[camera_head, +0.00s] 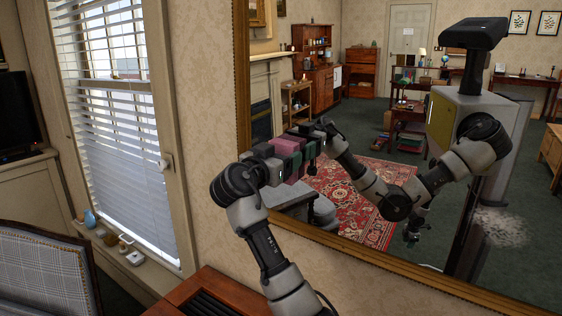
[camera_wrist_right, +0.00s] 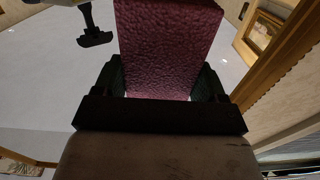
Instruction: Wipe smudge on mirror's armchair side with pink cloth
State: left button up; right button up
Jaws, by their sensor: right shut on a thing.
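The pink cloth (camera_head: 287,148) is a thick block in my right gripper (camera_head: 272,163), at the left part of the mirror (camera_head: 345,165). The cloth is close to the glass beside its own reflection; I cannot tell if it touches. In the right wrist view the gripper (camera_wrist_right: 160,85) is shut on the cloth (camera_wrist_right: 167,45), which stands out beyond the fingers. A whitish speckled smudge (camera_head: 500,226) shows low on the mirror's right part. No other smudge is clear; the glass behind the cloth is hidden. My left gripper shows only as a small reflection.
A plaid armchair (camera_head: 40,268) stands at the lower left, by the window (camera_head: 115,120). A wooden cabinet top (camera_head: 195,292) lies below the mirror. Small items stand on the window sill (camera_head: 125,258). The gilt frame (camera_head: 243,70) edges the mirror. The room beyond is reflection.

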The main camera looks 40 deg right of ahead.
aim_at(315, 157)
jog(key=shift+r, duration=0.4)
jog(key=shift+s+d+f+b, duration=0.2)
jog(key=shift+s+d+b, duration=0.15)
jog(key=shift+s, duration=0.35)
jog(key=s, duration=0.1)
jog(key=s+d+b, duration=0.1)
jog(key=s, duration=0.1)
jog(key=shift+s+d+f, duration=0.1)
jog(key=shift+s+d, duration=0.05)
jog(key=shift+s+d+b, duration=0.2)
jog(key=shift+s+d, duration=0.15)
jog(key=shift+s, duration=0.5)
jog(key=shift+s+d+b, duration=0.2)
jog(key=shift+s+d, duration=0.15)
jog(key=shift+s, duration=0.45)
jog(key=shift+s+d+b, duration=0.2)
jog(key=shift+s+d, duration=0.15)
jog(key=shift+s, duration=0.5)
jog(key=shift+s+f, duration=0.1)
